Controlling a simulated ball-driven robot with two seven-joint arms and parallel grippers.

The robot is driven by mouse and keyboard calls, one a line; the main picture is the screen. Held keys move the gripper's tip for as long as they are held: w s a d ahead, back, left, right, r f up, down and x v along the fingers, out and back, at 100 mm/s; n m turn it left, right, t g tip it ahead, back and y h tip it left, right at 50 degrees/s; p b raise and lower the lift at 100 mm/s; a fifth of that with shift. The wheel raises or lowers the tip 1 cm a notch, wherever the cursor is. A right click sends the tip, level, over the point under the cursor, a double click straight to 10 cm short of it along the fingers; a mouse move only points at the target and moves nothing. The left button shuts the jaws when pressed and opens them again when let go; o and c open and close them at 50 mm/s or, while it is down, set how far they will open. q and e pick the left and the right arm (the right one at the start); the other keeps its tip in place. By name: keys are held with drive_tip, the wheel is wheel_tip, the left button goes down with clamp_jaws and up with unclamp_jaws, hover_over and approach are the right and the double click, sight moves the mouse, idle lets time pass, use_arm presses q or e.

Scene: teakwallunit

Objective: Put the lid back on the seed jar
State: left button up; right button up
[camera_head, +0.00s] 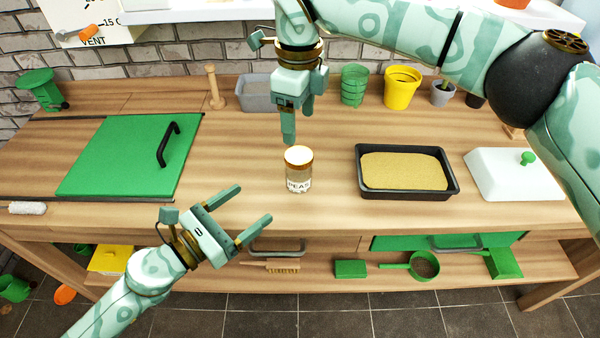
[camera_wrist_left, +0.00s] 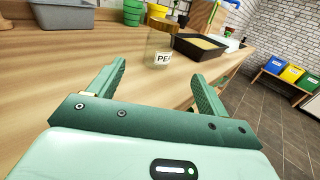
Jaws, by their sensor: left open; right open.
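The seed jar (camera_head: 298,183), a clear glass jar labelled PEAS, stands upright at the middle of the wooden worktop. A pale round top with a gold-brown rim (camera_head: 299,156) shows at its mouth; I cannot tell whether this lid is fully seated. The jar also shows beyond my left fingers in the left wrist view (camera_wrist_left: 159,48). My right gripper (camera_head: 298,127) is open, pointing down just above and behind the jar, apparently not touching it. My left gripper (camera_head: 254,211) is open and empty at the front edge, left of and in front of the jar.
A black tray of sand (camera_head: 407,172) lies right of the jar, with a white lidded box (camera_head: 515,174) beyond. A green hatch (camera_head: 130,155) is on the left. A grey tub (camera_head: 258,93) and pots line the back. Worktop around the jar is clear.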

sight(299, 173)
use_arm(q)
drive_tip(key=x, duration=1.6)
drive_tip(key=shift+w, duration=0.1)
drive_tip(key=c, duration=1.5)
clamp_jaws()
use_arm(e)
drive_tip(key=shift+r, duration=0.1)
drive_tip(key=n, duration=0.7)
drive_tip(key=shift+d, duration=0.15)
drive_tip(key=n, duration=0.6)
drive_tip(key=shift+a+n, duration=0.2)
drive_tip(key=shift+n, duration=0.1)
drive_tip(key=shift+f, duration=0.25)
drive_tip(key=shift+f, duration=3.9)
